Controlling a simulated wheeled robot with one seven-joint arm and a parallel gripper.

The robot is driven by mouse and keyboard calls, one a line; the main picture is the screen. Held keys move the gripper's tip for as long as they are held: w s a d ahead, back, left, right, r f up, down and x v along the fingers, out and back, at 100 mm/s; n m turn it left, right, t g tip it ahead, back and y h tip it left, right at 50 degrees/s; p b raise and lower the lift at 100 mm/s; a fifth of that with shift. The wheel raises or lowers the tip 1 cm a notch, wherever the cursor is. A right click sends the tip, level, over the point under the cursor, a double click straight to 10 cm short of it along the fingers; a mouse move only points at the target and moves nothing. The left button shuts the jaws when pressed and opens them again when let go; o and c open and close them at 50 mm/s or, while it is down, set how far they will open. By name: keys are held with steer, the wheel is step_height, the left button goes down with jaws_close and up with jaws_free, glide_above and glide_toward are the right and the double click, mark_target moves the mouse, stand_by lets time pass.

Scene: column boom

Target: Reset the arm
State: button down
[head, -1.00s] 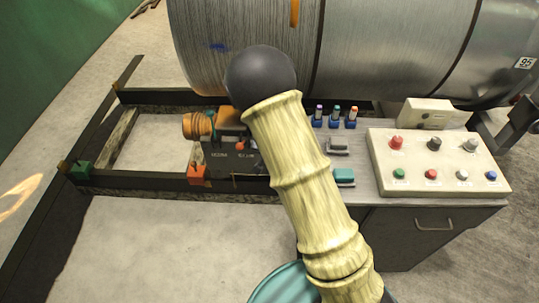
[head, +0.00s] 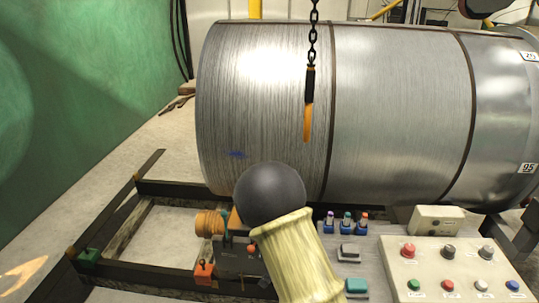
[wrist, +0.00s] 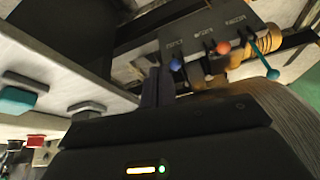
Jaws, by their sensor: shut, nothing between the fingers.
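My gripper (wrist: 157,88) shows in the wrist view as two dark fingers, close together. They point toward a black lever box (wrist: 205,45), near its blue knob (wrist: 175,64); I cannot tell whether they touch it. An orange-red knob (wrist: 223,47) and a teal knob (wrist: 272,74) stand farther right on levers. In the head view my pale ribbed arm link and dark round joint cover the gripper. The lever box (head: 236,262) shows partly beside them.
A large metal cylinder (head: 400,110) fills the back. A chain with an orange-tipped hanger (head: 307,120) hangs before it. A button panel (head: 455,270) and small blue-based holders (head: 346,228) lie right. Dark frame rails (head: 130,270) enclose floor at left.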

steer(key=s+d+r+n, duration=0.1)
steer(key=s+d+r, duration=0.2)
steer(key=s+r, duration=0.2)
steer(key=s+d+r+n+g, duration=0.1)
steer(key=s+d+r, duration=0.2)
steer(key=s+r, duration=0.2)
steer(key=s+d+r+n+g+y, duration=0.1)
steer(key=s+d+r, duration=0.2)
steer(key=s, duration=0.7)
steer(key=shift+s+d+r+n, duration=0.2)
steer(key=shift+d+r+n, duration=0.15)
steer(key=shift+r, duration=0.6)
